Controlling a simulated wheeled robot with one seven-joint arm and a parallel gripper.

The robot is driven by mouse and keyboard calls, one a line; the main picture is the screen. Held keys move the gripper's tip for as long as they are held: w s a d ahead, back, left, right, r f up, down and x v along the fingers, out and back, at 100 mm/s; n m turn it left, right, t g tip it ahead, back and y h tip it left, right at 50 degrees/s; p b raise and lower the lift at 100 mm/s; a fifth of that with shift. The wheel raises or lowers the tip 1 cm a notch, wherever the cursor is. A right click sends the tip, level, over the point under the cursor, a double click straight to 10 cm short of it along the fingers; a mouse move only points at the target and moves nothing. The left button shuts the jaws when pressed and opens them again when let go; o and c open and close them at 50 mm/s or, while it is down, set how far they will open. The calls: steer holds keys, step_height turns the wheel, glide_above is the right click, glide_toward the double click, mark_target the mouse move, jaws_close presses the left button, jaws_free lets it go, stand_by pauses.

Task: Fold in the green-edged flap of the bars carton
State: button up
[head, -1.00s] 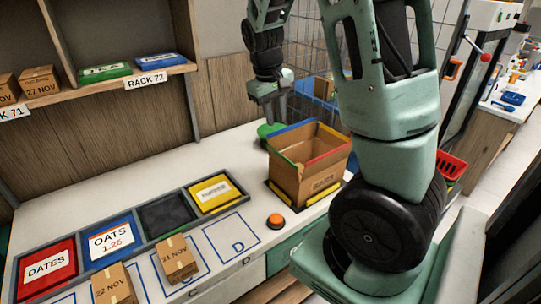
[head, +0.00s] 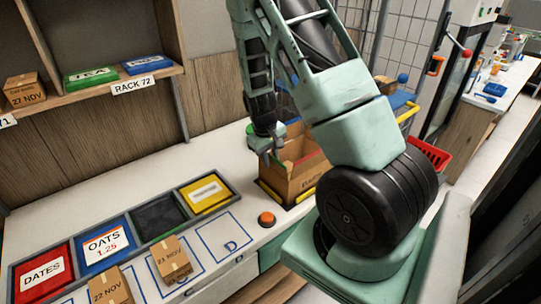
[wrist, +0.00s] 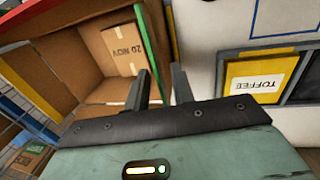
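The bars carton (head: 284,184) stands open-topped on the counter, partly hidden behind my arm in the head view. In the wrist view I look down into the carton (wrist: 85,62), where a small brown box (wrist: 123,48) marked 20 NOV lies. The green-edged flap (wrist: 151,42) runs along the carton's right side there, roughly upright. My gripper (wrist: 161,86) is open at the near end of this flap, one finger on each side of the green edge's line; contact cannot be told. In the head view my gripper (head: 266,157) is at the carton's left rim.
An orange button (head: 267,219) stands on the counter in front of the carton. The yellow toffee bin (head: 207,192) is to its left. A wire mesh fence (head: 357,22) stands behind, and a red basket (head: 431,154) is to the right.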

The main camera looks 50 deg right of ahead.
mark_target(273, 168)
jaws_close()
steer(key=shift+d+f+b, duration=0.1)
steer(key=shift+d+b, duration=0.05)
steer(key=shift+b, duration=0.15)
steer(key=d+y+b, duration=0.1)
steer(key=y, duration=0.1)
steer(key=t+y+b, duration=0.1)
steer(key=d+y+b, duration=0.1)
steer(key=y, duration=0.1)
steer(key=shift+s+d+f+y, duration=0.15)
steer(key=shift+s+d+y, duration=0.15)
steer(key=shift+s, duration=0.05)
steer(key=y, duration=0.1)
steer(key=d+t+y+b, duration=0.1)
steer(key=y, duration=0.1)
steer(key=f+y, duration=0.1)
steer(key=shift+s+d+y+b, duration=0.2)
steer(key=shift+d+y+b, duration=0.1)
steer(key=shift+b, duration=0.05)
steer(key=shift+s+d+f+t+y+b, duration=0.1)
steer(key=shift+d+f+t+y+b, duration=0.2)
steer(key=shift+y, duration=0.5)
steer(key=shift+d+f+t+y+b, duration=0.1)
steer(key=shift+f+t+y+b, duration=0.2)
steer(key=shift+y+b, duration=0.35)
steer(key=shift+y, duration=0.25)
